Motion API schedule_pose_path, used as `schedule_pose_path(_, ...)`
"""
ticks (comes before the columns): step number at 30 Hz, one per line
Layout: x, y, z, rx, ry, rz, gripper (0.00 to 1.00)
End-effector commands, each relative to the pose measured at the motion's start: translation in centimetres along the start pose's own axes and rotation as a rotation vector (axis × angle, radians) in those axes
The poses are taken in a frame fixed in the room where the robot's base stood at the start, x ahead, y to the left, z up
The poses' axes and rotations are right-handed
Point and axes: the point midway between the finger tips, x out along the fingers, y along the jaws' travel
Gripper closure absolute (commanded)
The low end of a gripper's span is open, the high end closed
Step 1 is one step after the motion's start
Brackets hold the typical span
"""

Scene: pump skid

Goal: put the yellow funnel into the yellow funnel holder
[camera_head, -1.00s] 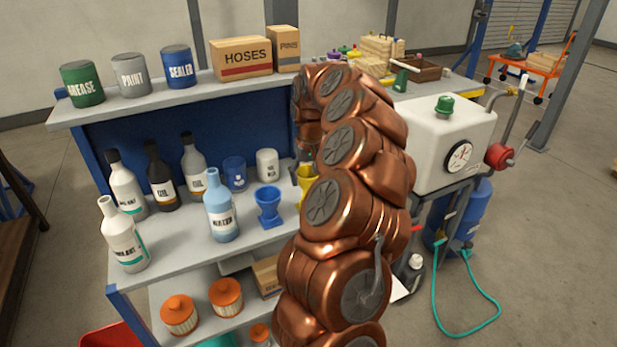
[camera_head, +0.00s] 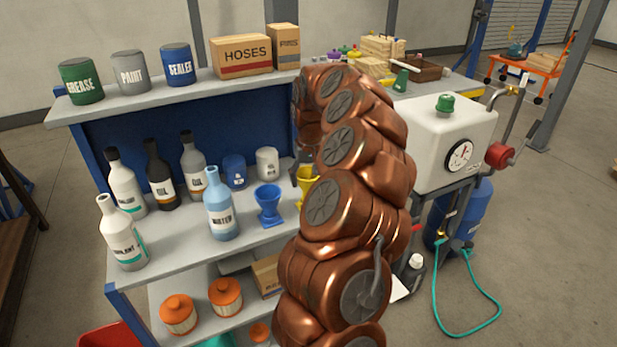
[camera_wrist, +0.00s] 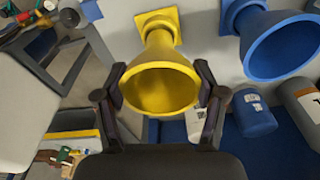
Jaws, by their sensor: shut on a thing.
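The yellow funnel (camera_wrist: 162,88) is in the middle of the wrist view, its wide mouth facing the camera. My gripper (camera_wrist: 162,84) is shut on it, one finger on each side of the mouth. The funnel narrows toward the yellow funnel holder (camera_wrist: 168,17), whose squarish yellow plate shows on the shelf behind it. The spout looks in line with the holder, but I cannot tell whether it is fully seated. In the head view the yellow funnel (camera_head: 309,183) is partly hidden by my copper-coloured arm, and holder and funnel cannot be clearly told apart.
A blue funnel (camera_head: 268,202) stands in a blue holder just left of the yellow one. A water bottle (camera_head: 221,208), a blue tin (camera_head: 234,172) and a white tin (camera_head: 267,163) share the shelf (camera_head: 185,245). Several bottles stand farther left.

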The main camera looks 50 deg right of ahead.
Motion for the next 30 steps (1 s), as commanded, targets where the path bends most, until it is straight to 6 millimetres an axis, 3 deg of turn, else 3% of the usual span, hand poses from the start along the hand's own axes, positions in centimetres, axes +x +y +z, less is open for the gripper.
schedule_pose_path(30,1.7,0.0,0.2,0.001,0.000,0.000,0.72)
